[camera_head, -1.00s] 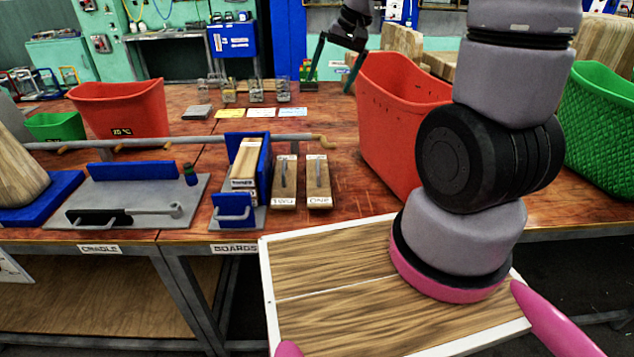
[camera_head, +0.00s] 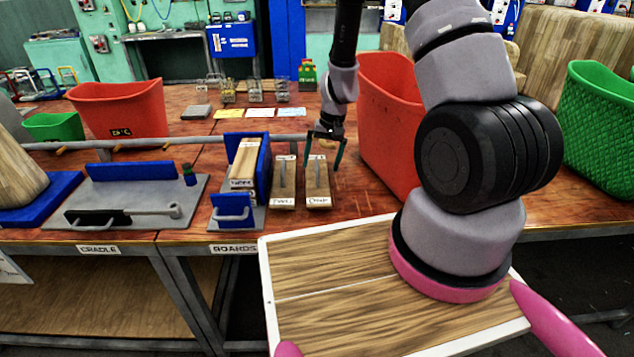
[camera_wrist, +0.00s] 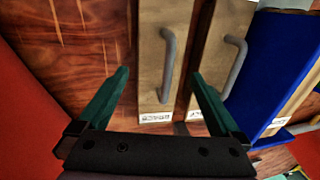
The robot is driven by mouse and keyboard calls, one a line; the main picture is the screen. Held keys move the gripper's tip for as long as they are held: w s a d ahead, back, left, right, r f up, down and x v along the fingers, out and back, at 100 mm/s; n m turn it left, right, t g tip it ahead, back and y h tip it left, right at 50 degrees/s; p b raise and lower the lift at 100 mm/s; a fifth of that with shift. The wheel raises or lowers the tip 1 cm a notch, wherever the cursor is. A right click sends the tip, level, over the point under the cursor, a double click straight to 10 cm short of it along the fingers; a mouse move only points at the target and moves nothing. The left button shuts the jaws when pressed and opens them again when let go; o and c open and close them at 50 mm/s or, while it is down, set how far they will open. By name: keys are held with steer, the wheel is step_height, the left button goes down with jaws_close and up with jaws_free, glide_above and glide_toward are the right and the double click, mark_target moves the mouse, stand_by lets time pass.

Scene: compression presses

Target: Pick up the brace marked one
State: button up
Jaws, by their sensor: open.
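The brace marked one (camera_head: 317,194) is a flat wooden board with a grey bar handle, lying on the red-brown table; its label faces my side. In the wrist view this brace (camera_wrist: 150,40) lies between my fingers, its handle slightly right of their middle. The brace marked two (camera_head: 283,195) lies just left of it in the head view, and on the right in the wrist view (camera_wrist: 212,60). My gripper (camera_head: 323,155) is open and empty, pointing down around the far part of brace one. Whether the fingers touch anything cannot be told.
A tall red bin (camera_head: 385,110) stands close on the right. A blue holder (camera_head: 262,150) with wooden boards stands left of brace two. A grey rail (camera_head: 170,141) crosses behind. My wood-topped tray (camera_head: 330,250) is in front.

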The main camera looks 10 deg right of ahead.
mark_target(318, 191)
steer(key=shift+a+f, duration=0.25)
steer(key=shift+f, duration=1.1)
steer(key=shift+a+f, duration=0.2)
steer(key=shift+f, duration=1.15)
jaws_close()
steer(key=shift+r, duration=0.1)
